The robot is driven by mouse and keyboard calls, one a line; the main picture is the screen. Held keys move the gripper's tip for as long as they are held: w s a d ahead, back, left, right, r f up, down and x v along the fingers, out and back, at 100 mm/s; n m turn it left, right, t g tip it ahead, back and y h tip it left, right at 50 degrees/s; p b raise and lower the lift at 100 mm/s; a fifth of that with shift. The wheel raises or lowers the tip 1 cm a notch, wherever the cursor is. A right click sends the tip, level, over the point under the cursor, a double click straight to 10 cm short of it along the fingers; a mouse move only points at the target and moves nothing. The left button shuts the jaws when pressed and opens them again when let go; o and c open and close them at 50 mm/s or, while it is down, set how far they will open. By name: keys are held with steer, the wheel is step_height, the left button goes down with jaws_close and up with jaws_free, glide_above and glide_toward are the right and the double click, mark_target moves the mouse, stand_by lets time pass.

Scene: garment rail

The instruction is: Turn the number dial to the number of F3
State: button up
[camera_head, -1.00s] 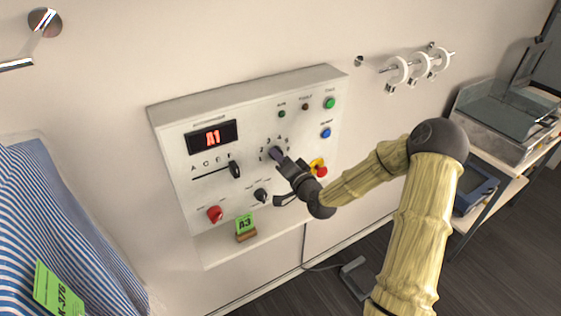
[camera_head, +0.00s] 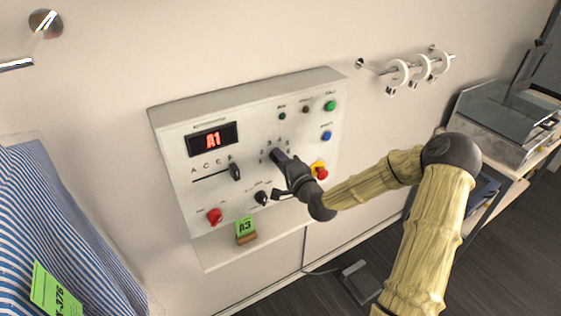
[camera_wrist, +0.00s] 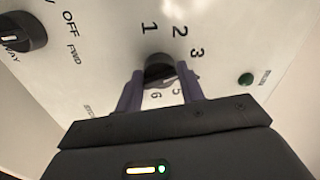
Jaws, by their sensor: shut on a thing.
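The number dial (camera_wrist: 158,66) is a dark round knob on the sloped white control panel (camera_head: 180,180). In the wrist view, the printed 1, 2 and 3 lie beyond it, and 5 and 6 show near my fingers. My gripper (camera_wrist: 159,88) has one finger on each side of the knob and is shut on it. In the head view, my gripper (camera_head: 279,156) covers the dial. Which number its pointer faces cannot be told. The red display (camera_head: 212,140) reads A1. A green card on a wooden stand (camera_head: 245,228) seems to read A3.
The letter slider (camera_head: 235,172) is left of the dial. A dark knob (camera_head: 261,197) and a red knob (camera_head: 214,216) sit below. A red-yellow stop button (camera_head: 321,171) is close to my wrist. Green (camera_head: 330,106) and blue (camera_head: 327,136) buttons lie at upper right.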

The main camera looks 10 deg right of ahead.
steer(key=shift+f, duration=0.15)
steer(key=o, duration=0.9)
steer(key=shift+s, duration=0.1)
steer(key=v, duration=1.2)
steer(key=shift+d+r, duration=0.25)
steer(key=shift+r, duration=0.15)
steer(key=shift+s, duration=0.2)
